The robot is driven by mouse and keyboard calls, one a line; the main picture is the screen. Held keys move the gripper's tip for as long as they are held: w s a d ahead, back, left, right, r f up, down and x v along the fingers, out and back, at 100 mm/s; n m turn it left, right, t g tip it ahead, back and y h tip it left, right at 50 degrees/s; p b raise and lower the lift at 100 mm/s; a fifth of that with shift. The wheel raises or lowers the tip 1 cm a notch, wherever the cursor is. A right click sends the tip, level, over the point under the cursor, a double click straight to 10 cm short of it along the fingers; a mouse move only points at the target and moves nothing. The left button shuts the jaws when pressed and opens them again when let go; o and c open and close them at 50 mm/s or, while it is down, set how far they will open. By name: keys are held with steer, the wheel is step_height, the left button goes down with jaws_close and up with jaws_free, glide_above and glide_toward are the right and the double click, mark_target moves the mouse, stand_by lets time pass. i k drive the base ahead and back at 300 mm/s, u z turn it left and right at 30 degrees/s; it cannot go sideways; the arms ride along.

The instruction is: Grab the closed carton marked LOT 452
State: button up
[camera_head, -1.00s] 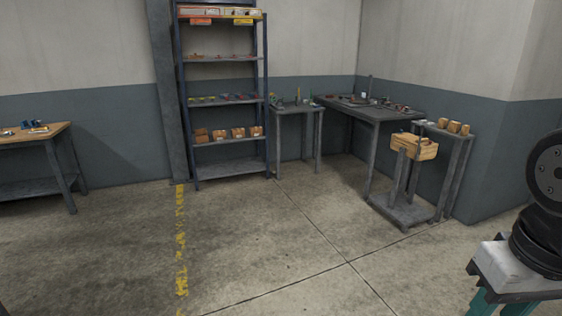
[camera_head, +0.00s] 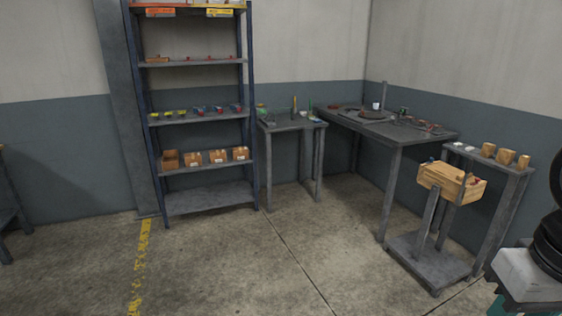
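Several small brown cartons stand in a row on a lower shelf of the blue-framed rack. The leftmost one (camera_head: 170,160) looks open at the top. The other three, the left one (camera_head: 192,159), the middle one (camera_head: 217,157) and the right one (camera_head: 240,154), look closed and have pale labels. Small brown blocks or boxes (camera_head: 505,157) also stand on the narrow table at the right. No lot number can be read at this distance. My gripper is out of view; only part of my arm shows at the right edge.
The rack (camera_head: 210,199) stands against the back wall. A small table (camera_head: 290,123) and a long bench (camera_head: 395,135) stand to its right. A wooden crate (camera_head: 452,187) on a stand is at the right. The floor (camera_head: 230,265) ahead is clear.

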mark_target(240, 153)
steer(key=u, duration=0.1)
steer(key=i, duration=2.05)
steer(key=u, duration=0.35)
steer(key=i, duration=1.95)
steer(key=u, duration=0.55)
steer(key=i, duration=1.35)
steer(key=u, duration=0.35)
